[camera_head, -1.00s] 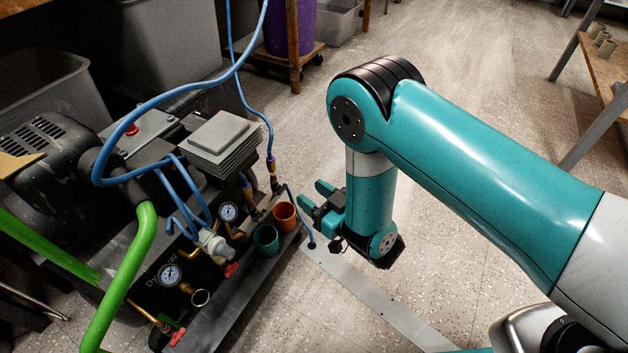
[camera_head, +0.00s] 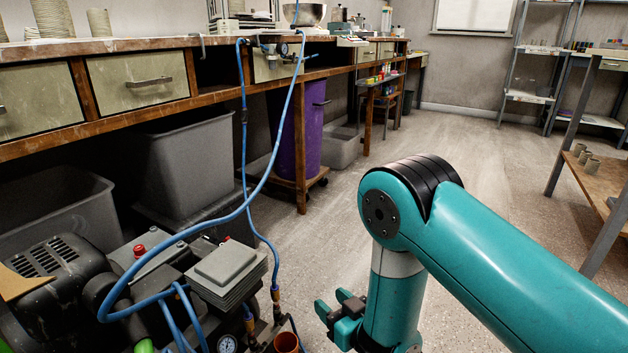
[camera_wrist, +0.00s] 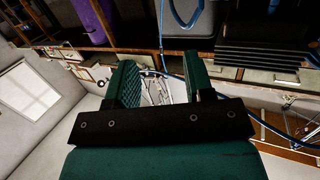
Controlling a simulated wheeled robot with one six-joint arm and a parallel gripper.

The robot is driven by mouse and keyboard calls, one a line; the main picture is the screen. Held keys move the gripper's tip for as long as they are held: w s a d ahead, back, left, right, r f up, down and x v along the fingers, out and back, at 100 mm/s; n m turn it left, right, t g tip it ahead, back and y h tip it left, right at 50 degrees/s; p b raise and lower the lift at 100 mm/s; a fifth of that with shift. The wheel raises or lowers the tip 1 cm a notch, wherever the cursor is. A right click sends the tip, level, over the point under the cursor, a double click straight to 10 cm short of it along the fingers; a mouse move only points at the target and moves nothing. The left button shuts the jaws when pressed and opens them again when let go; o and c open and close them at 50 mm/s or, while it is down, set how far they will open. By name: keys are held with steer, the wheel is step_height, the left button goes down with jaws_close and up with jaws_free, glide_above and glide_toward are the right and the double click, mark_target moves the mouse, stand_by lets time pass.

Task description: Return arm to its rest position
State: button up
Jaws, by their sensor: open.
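My teal arm comes in from the lower right of the head view, bends at a black-banded elbow, and its lower part points down. My gripper (camera_head: 335,305) points left from the wrist, with a gap between its two teal fingers. It is open and empty. In the wrist view its fingers (camera_wrist: 157,85) stand apart with nothing between them. The gripper is to the right of the air compressor (camera_head: 150,300), apart from it. The wrist's lower end is cut off by the frame's bottom edge.
A wooden workbench (camera_head: 130,50) with drawers runs along the left. Grey bins (camera_head: 200,165) and a purple barrel (camera_head: 303,130) stand under it. A blue hose (camera_head: 225,215) loops from the compressor to the bench. Floor beyond the arm is clear.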

steer(key=s+d+r+m+g+h+p, duration=0.1)
steer(key=d+r+m+g+h+p, duration=0.15)
steer(key=r, duration=0.65)
steer(key=d+r+m+g+h+p, duration=0.1)
steer(key=d+r+g+h, duration=0.15)
steer(key=r, duration=0.65)
steer(key=s+d+r+n+g+p, duration=0.1)
steer(key=s+d+r+g, duration=0.15)
steer(key=s+r, duration=0.4)
steer(key=s+d+r+n+g+p, duration=0.1)
steer(key=s+r+g, duration=0.2)
steer(key=s, duration=0.6)
steer(key=s+d+r+n+g, duration=0.25)
steer(key=s+r, duration=0.25)
steer(key=s, duration=0.3)
step_height(320, 180, up, 38)
steer(key=p, duration=3.8)
steer(key=shift+s+a+m, duration=0.15)
steer(key=shift+s+m, duration=0.15)
steer(key=shift+r, duration=0.1)
